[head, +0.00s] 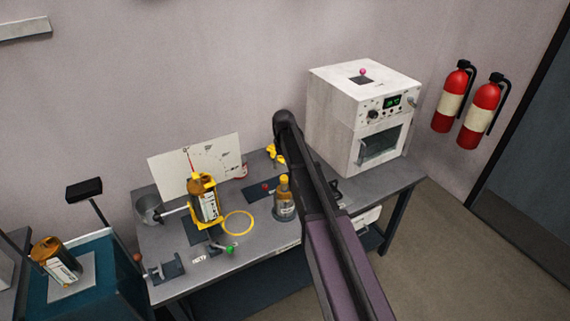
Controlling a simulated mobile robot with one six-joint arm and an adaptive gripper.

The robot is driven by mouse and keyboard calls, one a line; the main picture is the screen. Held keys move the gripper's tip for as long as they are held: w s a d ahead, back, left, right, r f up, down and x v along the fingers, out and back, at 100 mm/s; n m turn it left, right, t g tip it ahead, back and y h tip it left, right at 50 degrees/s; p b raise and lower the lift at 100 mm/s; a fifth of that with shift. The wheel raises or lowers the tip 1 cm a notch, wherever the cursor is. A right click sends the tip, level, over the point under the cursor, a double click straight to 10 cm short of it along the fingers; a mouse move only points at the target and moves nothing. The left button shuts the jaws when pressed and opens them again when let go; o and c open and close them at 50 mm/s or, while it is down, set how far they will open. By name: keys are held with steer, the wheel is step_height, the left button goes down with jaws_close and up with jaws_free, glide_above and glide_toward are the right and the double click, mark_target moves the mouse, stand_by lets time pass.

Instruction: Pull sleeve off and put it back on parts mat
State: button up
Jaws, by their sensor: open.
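I cannot pick out the sleeve for certain. A dark mat (255,196), which may be the parts mat, lies on the grey workbench (270,235) with a small red piece (265,186) on it. A labelled amber bottle (207,207) sits in a yellow holder (196,222) at the left of the bench. A yellow ring (238,212) lies flat to its right. My arm crosses the picture from the lower right and hides part of the bench; my gripper does not show.
A white oven-like box (340,115) stands at the bench's right end. A white dial panel (225,160) and a metal cup (148,207) stand at the left. A grey bracket (165,270) is near the front edge. A teal cabinet (95,280) adjoins on the left.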

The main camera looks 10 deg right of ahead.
mark_target(284, 177)
steer(key=shift+f+b, duration=4.15)
steer(key=shift+f, duration=0.3)
jaws_close()
steer(key=shift+r+p, duration=0.8)
steer(key=shift+r+p, duration=2.15)
steer(key=shift+s, duration=0.1)
